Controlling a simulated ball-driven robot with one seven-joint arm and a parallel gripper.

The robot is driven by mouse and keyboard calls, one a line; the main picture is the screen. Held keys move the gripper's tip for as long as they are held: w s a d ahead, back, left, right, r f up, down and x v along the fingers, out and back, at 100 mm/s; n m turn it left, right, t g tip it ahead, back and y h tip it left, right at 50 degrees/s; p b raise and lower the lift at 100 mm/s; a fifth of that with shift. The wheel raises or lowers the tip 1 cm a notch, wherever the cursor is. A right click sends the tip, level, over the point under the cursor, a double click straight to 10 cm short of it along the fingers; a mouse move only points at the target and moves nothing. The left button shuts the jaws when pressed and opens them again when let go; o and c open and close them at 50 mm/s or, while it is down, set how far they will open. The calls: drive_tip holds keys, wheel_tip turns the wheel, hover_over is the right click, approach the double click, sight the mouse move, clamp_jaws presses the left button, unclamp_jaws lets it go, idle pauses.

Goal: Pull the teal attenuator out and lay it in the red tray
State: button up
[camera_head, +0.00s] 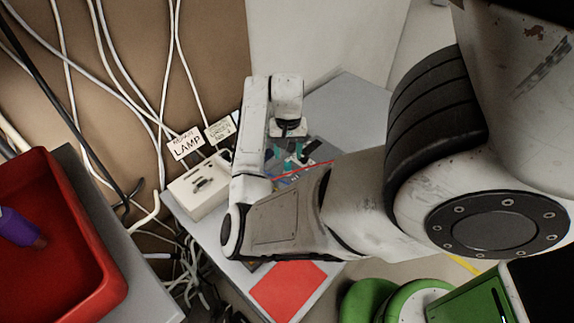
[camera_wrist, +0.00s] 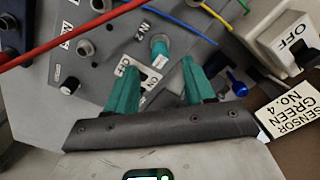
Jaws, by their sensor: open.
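In the wrist view, a short teal cylinder with a pale round end (camera_wrist: 159,47), which looks like the teal attenuator, stands on a grey panel (camera_wrist: 105,65) with knobs and sockets. My gripper (camera_wrist: 158,66) is open, its two teal fingers spread on either side below the cylinder in the picture. Nothing is between the fingers, and I cannot tell the gap in depth to the cylinder. In the head view my gripper (camera_head: 290,148) is over the far part of the grey table. The red tray (camera_head: 108,292) is at the left, with a purple object (camera_head: 18,228) in it.
A red cable (camera_wrist: 75,35) crosses the panel, with blue and yellow cables nearby. A white switch box (camera_wrist: 285,35) marked OFF and a "SENSOR GREEN No. 4" label (camera_wrist: 290,112) are at the right. A flat red sheet (camera_head: 288,288) lies at the table's front.

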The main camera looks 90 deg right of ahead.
sight(288, 160)
drive_tip(key=shift+a+f+p, duration=0.15)
drive_tip(key=shift+f, duration=0.95)
drive_tip(key=shift+a+f+p, duration=0.1)
drive_tip(key=shift+f+p, duration=0.05)
drive_tip(key=shift+f, duration=0.95)
clamp_jaws()
